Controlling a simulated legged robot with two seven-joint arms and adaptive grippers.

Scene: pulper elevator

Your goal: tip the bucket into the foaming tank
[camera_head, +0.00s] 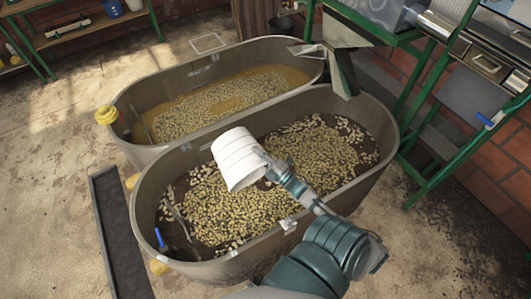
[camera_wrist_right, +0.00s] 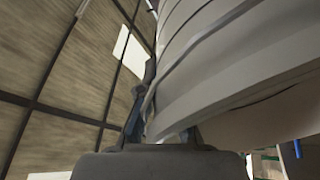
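A white ribbed bucket (camera_head: 238,158) is held above the near tank (camera_head: 384,143), tilted with its wide end toward the lower left. My right gripper (camera_head: 268,166) is shut on the bucket's side. In the right wrist view the bucket (camera_wrist_right: 245,65) fills the upper right, against the dark fingers (camera_wrist_right: 160,118). The near tank holds pale beans and dark wet patches. The far tank (camera_head: 135,98) holds beans in amber-brown liquid. I cannot clearly make out foam in either tank. The bucket's inside is hidden. My left gripper is not in view.
The two oval tanks stand side by side. A metal chute (camera_head: 345,70) and green frame (camera_head: 420,95) stand at the right, near a brick wall (camera_head: 480,200). A dark floor channel (camera_head: 117,235) runs at the left. Open concrete floor (camera_head: 50,130) lies beyond it.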

